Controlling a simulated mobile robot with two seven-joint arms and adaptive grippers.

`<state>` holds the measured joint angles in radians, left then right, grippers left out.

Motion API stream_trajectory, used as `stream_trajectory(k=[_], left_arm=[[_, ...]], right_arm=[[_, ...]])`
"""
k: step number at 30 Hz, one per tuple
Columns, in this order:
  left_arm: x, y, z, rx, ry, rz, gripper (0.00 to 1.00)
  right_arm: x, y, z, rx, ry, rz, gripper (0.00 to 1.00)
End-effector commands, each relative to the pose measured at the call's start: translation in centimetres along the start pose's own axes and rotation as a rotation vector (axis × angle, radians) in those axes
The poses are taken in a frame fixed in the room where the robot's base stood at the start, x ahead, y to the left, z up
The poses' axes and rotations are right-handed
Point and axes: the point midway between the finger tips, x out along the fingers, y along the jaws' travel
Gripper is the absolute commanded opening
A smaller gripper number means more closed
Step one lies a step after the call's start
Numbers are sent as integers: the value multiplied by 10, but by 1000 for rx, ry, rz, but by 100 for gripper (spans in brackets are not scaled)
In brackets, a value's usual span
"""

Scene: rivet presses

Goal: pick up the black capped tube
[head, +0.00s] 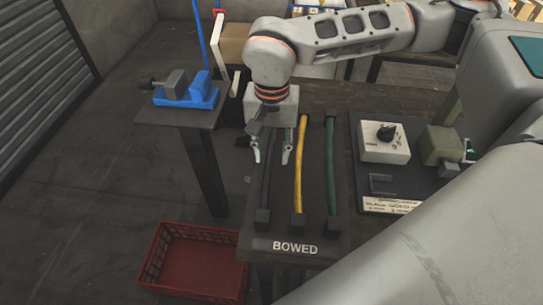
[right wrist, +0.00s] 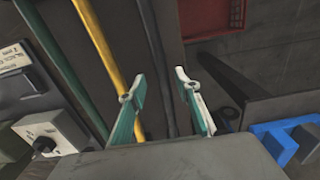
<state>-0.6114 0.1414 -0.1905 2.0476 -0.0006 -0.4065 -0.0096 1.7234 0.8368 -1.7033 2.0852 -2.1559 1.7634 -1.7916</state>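The black capped tube (head: 265,188) lies lengthwise on the board marked BOWED (head: 322,246), with a dark block-shaped cap (head: 262,219) at its near end. It is the leftmost of three tubes. My right gripper (head: 271,158) points down over it, open, with one finger on each side. In the right wrist view the black tube (right wrist: 157,52) runs between the open fingers (right wrist: 160,88), with gaps beside it. I cannot tell how far the fingertips are above the board. The tube's far end is hidden behind my gripper. My left gripper is not in view.
A yellow tube (head: 299,165) and a green tube (head: 331,165) lie just right of the black one. A white control box (head: 384,145) with a knob stands further right. A blue vise (head: 188,92) sits at the left, and a red crate (head: 195,262) is on the floor.

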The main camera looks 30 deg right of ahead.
Motion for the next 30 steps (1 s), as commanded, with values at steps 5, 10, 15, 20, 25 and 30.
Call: stream_trajectory(k=[5, 10, 15, 20, 25, 30], left_arm=[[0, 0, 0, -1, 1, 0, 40], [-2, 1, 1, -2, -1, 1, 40], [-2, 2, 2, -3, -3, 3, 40], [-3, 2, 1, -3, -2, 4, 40], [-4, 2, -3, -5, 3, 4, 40], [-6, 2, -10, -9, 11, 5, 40]], right_arm=[[-1, 0, 0, 0, 0, 0, 0], [-1, 0, 0, 0, 1, -1, 0], [-1, 0, 0, 0, 1, -1, 0], [-8, 0, -1, 0, 2, -2, 0], [-27, -1, -1, 0, 5, -4, 0], [-62, -1, -1, 1, 7, -6, 0]])
